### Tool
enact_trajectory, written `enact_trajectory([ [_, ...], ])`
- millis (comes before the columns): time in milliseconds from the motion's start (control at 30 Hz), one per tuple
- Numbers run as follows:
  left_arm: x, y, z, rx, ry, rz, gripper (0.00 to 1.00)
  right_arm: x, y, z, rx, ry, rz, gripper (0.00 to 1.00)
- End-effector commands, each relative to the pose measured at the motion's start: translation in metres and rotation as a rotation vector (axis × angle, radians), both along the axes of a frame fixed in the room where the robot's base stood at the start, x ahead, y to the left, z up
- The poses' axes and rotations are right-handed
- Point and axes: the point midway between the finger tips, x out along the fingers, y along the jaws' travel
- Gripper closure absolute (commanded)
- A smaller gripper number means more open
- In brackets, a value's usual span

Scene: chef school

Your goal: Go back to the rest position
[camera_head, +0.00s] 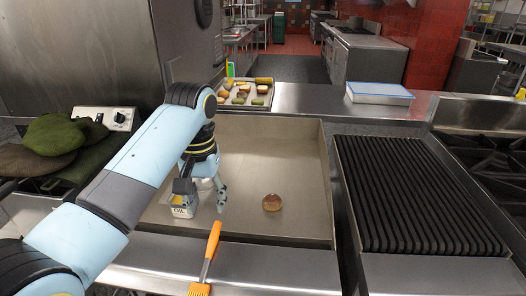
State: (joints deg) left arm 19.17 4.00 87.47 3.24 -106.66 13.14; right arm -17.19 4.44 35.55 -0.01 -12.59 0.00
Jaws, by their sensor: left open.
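My left arm reaches in from the lower left over a steel griddle (300,160). My left gripper (207,205) points down near the griddle's left part, and its jaws are open. A small white container with a dark label (181,208) stands right beside the gripper, partly hidden by it. I cannot tell whether the two touch. A round brown item (272,203) lies on the griddle to the right of the gripper, apart from it. My right gripper is not in view.
A brush with an orange handle (213,240) lies at the front edge. A ribbed black grill (405,195) is on the right. A food tray (245,94) and a blue-lidded box (379,93) stand at the back. Green and brown cloth-like items (53,134) lie left.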

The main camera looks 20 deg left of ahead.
Motion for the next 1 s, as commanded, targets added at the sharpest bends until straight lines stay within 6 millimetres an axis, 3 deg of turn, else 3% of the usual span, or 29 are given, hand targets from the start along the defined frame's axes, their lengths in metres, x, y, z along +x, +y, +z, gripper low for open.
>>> enact_trajectory([
  [167, -0.011, 0.001, -0.006, 0.005, -0.009, -0.01, 0.56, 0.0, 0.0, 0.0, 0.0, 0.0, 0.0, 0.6],
  [267, -0.04, 0.003, -0.018, 0.019, -0.041, -0.042, 0.56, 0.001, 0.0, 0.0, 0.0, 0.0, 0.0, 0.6],
  [433, -0.112, 0.007, -0.024, 0.058, -0.134, -0.131, 0.56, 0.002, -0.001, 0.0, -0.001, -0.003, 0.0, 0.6],
  [700, -0.183, 0.005, -0.003, 0.091, -0.227, -0.23, 0.56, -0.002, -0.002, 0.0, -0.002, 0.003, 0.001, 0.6],
  [1000, -0.234, 0.0, 0.029, 0.113, -0.295, -0.307, 0.56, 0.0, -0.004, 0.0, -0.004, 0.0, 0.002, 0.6],
])
